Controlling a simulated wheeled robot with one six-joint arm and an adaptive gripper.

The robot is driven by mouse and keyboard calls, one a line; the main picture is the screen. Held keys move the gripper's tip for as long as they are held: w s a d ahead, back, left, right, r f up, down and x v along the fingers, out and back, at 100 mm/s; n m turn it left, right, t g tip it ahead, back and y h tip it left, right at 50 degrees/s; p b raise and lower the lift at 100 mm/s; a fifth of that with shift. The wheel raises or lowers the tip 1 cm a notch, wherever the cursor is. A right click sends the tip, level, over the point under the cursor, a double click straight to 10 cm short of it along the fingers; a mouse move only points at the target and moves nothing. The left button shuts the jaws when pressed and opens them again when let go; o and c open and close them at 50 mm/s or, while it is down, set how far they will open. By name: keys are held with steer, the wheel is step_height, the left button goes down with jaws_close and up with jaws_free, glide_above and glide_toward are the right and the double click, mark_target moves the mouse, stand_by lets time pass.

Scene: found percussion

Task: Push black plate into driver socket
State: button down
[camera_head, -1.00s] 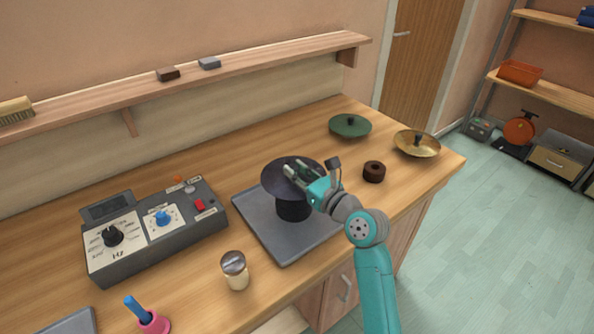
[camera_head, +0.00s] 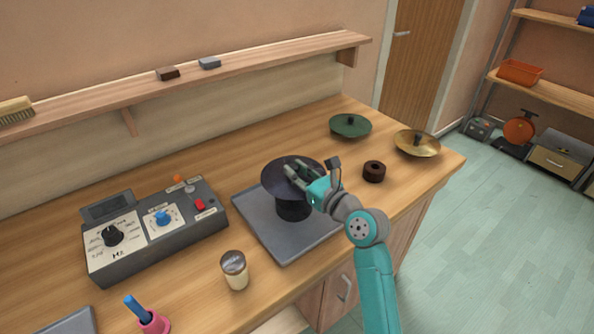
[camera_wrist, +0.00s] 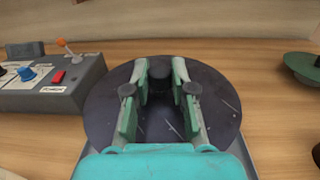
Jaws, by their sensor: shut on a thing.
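The black plate (camera_head: 280,182) is a dark round disc above the black cylindrical driver (camera_head: 293,209), whose socket is hidden under the plate. The driver stands on a grey base tray (camera_head: 285,251). My gripper (camera_head: 290,172) reaches in from the right, over the plate. In the wrist view the black plate (camera_wrist: 205,115) lies below my gripper (camera_wrist: 161,80), and the fingertips are closed on the dark knob at its middle. The plate looks close to level. I cannot tell how deep it sits in the socket.
A grey control box (camera_head: 155,235) with knobs stands left of the tray. A glass jar (camera_head: 235,270) stands in front. A green plate (camera_head: 350,126), a brass plate (camera_head: 417,143) and a brown ring (camera_head: 374,171) lie at the right. A wall shelf (camera_head: 200,75) runs behind.

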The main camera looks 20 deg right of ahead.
steer(key=shift+f, duration=1.55)
steer(key=c, duration=0.9)
jaws_free()
steer(key=shift+s, duration=0.1)
steer(key=v, duration=1.2)
